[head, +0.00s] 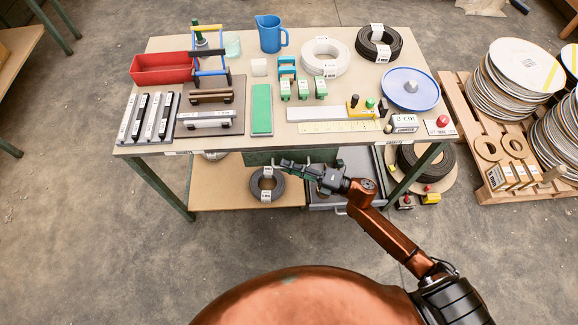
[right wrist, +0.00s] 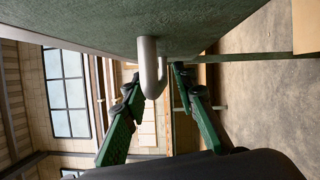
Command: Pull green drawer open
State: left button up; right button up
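The green drawer (head: 262,157) sits under the front edge of the workbench, its dark green front mostly hidden by the tabletop in the head view. In the right wrist view the green drawer front (right wrist: 200,22) fills the top, with a grey bar handle (right wrist: 149,65) standing out from it. My right gripper (head: 287,164) is at the drawer front, its arm coming in from the lower right. In the right wrist view its two fingers (right wrist: 157,75) are spread, with the handle's end between their tips and gaps visible on both sides. My left gripper is not in view.
The workbench top (head: 345,98) carries a red bin (head: 163,68), a blue jug (head: 270,34), cable coils and tools. A lower shelf (head: 228,187) holds a dark coil (head: 267,184). A pallet (head: 462,115) with stacked discs stands at right. Floor at front left is clear.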

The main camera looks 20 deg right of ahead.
jog(key=shift+c, duration=0.2)
grip_shut()
dwell(0.4)
